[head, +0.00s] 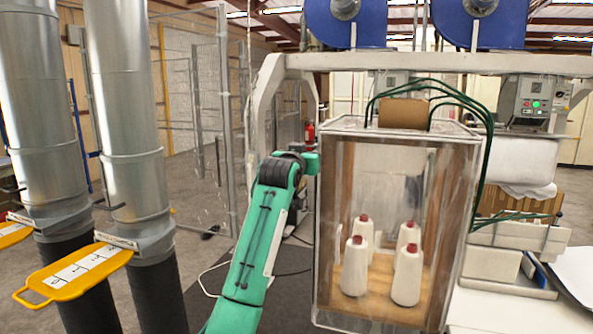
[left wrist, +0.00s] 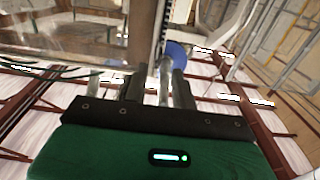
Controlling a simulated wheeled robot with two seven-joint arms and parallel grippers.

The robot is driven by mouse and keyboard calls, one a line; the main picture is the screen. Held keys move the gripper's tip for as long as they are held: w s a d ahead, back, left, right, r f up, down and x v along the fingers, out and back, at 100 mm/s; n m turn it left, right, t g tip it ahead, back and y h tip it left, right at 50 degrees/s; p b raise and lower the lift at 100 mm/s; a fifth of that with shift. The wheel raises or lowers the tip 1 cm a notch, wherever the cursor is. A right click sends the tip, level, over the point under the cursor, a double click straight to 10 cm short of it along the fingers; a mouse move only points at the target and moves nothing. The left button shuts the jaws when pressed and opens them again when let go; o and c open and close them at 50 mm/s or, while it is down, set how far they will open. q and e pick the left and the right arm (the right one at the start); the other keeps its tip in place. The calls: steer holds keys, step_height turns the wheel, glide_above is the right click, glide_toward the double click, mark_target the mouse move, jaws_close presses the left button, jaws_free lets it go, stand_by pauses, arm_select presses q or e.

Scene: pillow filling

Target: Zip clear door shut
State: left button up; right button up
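A clear-walled cabinet (head: 390,210) stands right of centre in the head view, its clear front facing me. Several white cones with red tops (head: 407,275) stand on its wooden floor. My left arm reaches up to the cabinet's left edge, with the left gripper (head: 313,163) at about mid height there. In the left wrist view the dark fingers of my left gripper (left wrist: 155,88) point at the cabinet's edge strip (left wrist: 160,35) and look apart. Whether they grip the door edge or a zipper pull cannot be told. No zipper pull is clearly visible. My right gripper is not in view.
Two large metal ducts (head: 125,120) with yellow slide plates (head: 75,275) stand at the left. Green hoses (head: 480,150) run over the cabinet's top and right side. A white-topped table (head: 500,310) is at the right. Open floor lies between ducts and cabinet.

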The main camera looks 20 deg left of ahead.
arm_select(q)
steer(key=s+b, duration=0.3)
steer(key=s, duration=0.6)
steer(key=shift+a+b, duration=0.15)
steer(key=shift+b, duration=0.15)
